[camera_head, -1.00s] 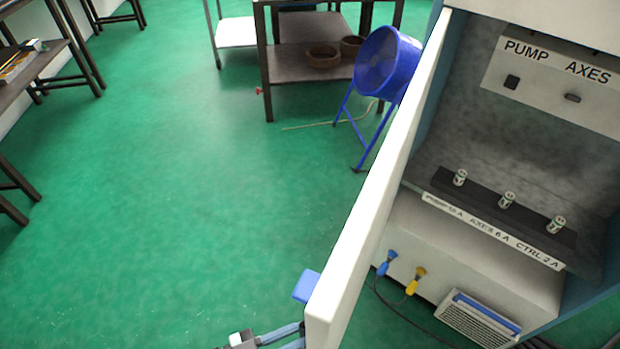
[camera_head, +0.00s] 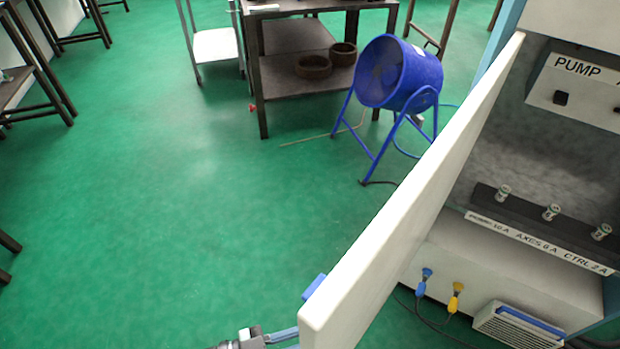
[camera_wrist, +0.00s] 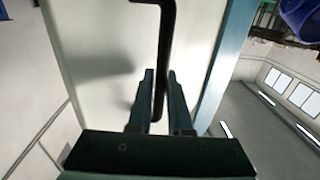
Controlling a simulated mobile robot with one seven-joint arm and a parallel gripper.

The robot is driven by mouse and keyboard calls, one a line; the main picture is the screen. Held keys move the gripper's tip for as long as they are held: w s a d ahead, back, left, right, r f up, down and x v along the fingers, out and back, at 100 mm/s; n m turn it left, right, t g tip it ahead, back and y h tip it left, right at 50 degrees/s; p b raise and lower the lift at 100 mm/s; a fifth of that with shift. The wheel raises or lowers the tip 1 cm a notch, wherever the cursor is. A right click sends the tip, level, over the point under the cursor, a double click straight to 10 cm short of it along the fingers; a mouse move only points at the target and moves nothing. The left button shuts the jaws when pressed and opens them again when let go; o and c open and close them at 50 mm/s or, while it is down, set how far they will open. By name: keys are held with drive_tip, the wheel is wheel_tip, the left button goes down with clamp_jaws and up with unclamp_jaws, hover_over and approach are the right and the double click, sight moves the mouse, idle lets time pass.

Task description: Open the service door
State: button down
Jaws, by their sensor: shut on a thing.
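The service door (camera_head: 400,215) is a pale panel standing open from the cabinet on the right of the head view, and its inside is exposed. In the wrist view its outer face (camera_wrist: 95,60) carries a black bar handle (camera_wrist: 168,30). My gripper (camera_wrist: 160,82) has one finger on each side of this handle and is shut on it. In the head view my gripper (camera_head: 285,334) shows only partly at the bottom, with its tips hidden behind the door's free edge. A blue part (camera_head: 314,286) sticks out from the door's outer side.
The open cabinet (camera_head: 510,260) holds a row of fuses, a PUMP label and blue and yellow plugs. A blue fan (camera_head: 400,72) stands on the floor beyond the door. A dark metal table (camera_head: 290,88) is behind it. Green floor (camera_head: 160,220) left of the door is clear.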

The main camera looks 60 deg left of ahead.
drive_tip(key=shift+a, duration=0.2)
drive_tip(key=c, duration=0.8)
unclamp_jaws()
drive_tip(key=shift+w, duration=0.1)
drive_tip(key=shift+c, duration=0.2)
drive_tip(key=b+v, duration=0.1)
drive_tip(key=v, duration=1.2)
drive_tip(key=shift+d, duration=0.1)
